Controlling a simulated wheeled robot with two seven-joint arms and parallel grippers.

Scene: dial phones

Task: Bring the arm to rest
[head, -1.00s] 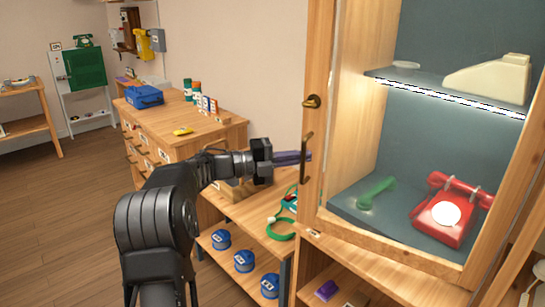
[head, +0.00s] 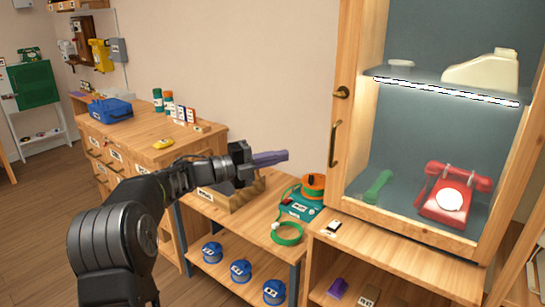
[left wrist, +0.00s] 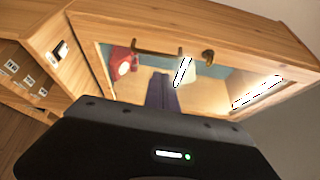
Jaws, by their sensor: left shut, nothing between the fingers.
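My left arm reaches in from the lower left of the head view. My left gripper (head: 270,158) has purple-grey fingers, shut and empty, pointing right toward the cabinet. It hangs in the air above the low wooden bench, left of the cabinet door and apart from its handle (head: 336,144). In the left wrist view the shut fingers (left wrist: 164,90) show in front of the cabinet, with the handle (left wrist: 157,47) beyond them. My right gripper is in neither view.
The wooden cabinet (head: 346,60) holds a red dial phone (head: 452,196), a green handset (head: 377,187) and a cream phone body (head: 482,72). A teal device (head: 300,205) and a green cord coil (head: 287,233) lie on the bench. Blue round items sit on the shelf below.

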